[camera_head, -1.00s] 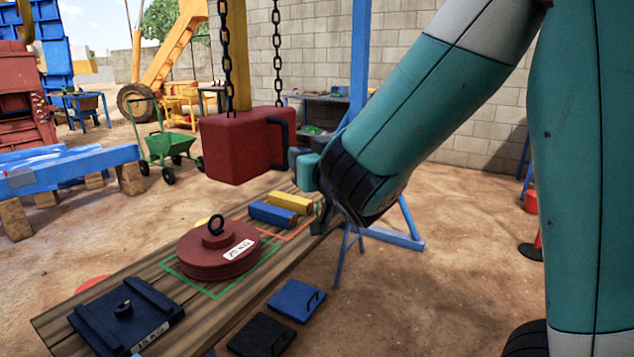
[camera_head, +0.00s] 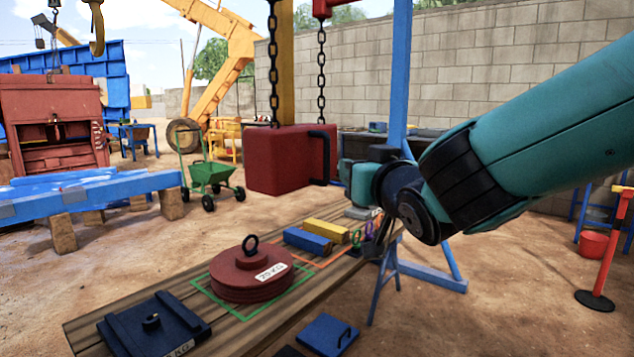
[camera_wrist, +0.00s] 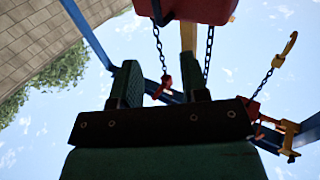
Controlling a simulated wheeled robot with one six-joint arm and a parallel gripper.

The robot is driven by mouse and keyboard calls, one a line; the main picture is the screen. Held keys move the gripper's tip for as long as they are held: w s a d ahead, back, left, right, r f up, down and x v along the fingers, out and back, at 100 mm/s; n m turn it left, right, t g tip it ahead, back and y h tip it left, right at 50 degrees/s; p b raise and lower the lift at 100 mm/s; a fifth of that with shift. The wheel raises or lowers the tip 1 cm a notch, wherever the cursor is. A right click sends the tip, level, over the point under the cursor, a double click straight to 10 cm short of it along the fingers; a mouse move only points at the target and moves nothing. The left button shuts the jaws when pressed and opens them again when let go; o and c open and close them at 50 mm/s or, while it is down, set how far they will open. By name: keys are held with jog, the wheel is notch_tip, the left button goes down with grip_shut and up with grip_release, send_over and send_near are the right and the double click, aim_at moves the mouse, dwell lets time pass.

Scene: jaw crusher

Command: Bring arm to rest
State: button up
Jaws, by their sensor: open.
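My arm reaches in from the right in the head view, bent at a dark wrist joint beside the hanging red block (camera_head: 290,160). The block hangs on two chains and has a dark handle on its right side. My gripper (camera_wrist: 165,82) shows in the wrist view with its two fingers apart and nothing between them. It faces up toward the sky and the blue frame (camera_wrist: 155,88). The red block also shows at the top of the wrist view (camera_wrist: 200,8). In the head view the fingers are hard to make out.
A plank bench (camera_head: 235,325) below holds a round red weight (camera_head: 250,275), a dark square weight (camera_head: 155,325), and blue (camera_head: 308,240) and yellow (camera_head: 326,230) bars. A green cart (camera_head: 210,175) stands behind. A red post (camera_head: 610,250) stands at right. Sandy ground is open at lower right.

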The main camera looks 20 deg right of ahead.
jog(key=s+a+f+n+g+y, duration=0.4)
jog(key=s+a+f+g+y, duration=0.2)
jog(key=s+a+f+g, duration=0.7)
jog(key=s+a+f+n+g, duration=0.15)
jog(key=s+n+g, duration=0.3)
jog(key=s, duration=0.45)
notch_tip(320, 180, up, 18)
jog(key=p, duration=1.8)
jog(key=shift+d+f, duration=0.15)
jog(key=shift+g, duration=0.25)
